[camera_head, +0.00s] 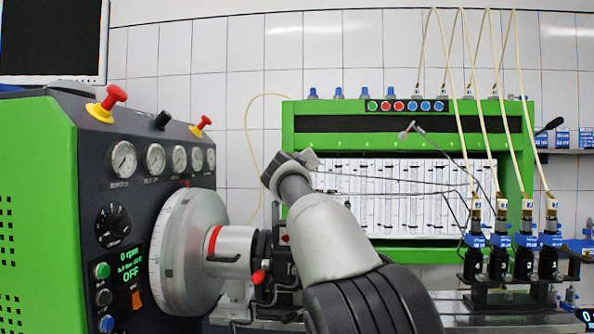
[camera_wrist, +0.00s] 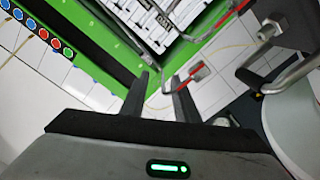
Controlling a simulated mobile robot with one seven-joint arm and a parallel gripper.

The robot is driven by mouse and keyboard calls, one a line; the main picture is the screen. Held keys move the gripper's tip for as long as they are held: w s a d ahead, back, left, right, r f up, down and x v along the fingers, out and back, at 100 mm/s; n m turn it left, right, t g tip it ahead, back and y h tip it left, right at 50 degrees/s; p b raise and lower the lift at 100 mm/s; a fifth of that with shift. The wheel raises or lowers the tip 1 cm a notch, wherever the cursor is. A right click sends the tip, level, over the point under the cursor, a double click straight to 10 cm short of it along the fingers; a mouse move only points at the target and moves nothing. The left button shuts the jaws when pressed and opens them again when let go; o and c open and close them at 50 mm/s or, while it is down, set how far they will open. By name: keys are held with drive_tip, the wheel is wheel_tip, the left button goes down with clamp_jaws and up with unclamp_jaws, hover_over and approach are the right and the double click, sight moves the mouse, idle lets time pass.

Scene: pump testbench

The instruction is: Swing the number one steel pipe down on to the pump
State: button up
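Thin steel pipes (camera_head: 395,192) run across the front of the green bench to the right of my gripper. Another pipe (camera_head: 445,147) slants up to an end fitting at upper left. I cannot tell which is number one. In the wrist view, a pipe with red parts (camera_wrist: 198,70) has its end near my fingertips, and another pipe with a nut (camera_wrist: 271,31) lies at the upper right. My gripper (camera_wrist: 161,76) is open, its two dark fingers apart; in the head view its fingers are not clear. The pump (camera_head: 281,260) is mostly hidden behind my arm.
A green control cabinet (camera_head: 38,210) with gauges and a large grey drive wheel (camera_head: 185,250) stand at the left. Injectors (camera_head: 525,250) with pale hoses stand at the right. The green frame (camera_head: 400,140) rises behind.

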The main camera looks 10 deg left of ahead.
drive_tip(key=shift+w+d+f, duration=0.1)
drive_tip(key=shift+d, duration=0.15)
drive_tip(key=s+b, duration=0.2)
drive_tip(key=s, duration=1.5)
drive_tip(key=shift+s+a, duration=0.25)
drive_tip(key=shift+s, duration=0.05)
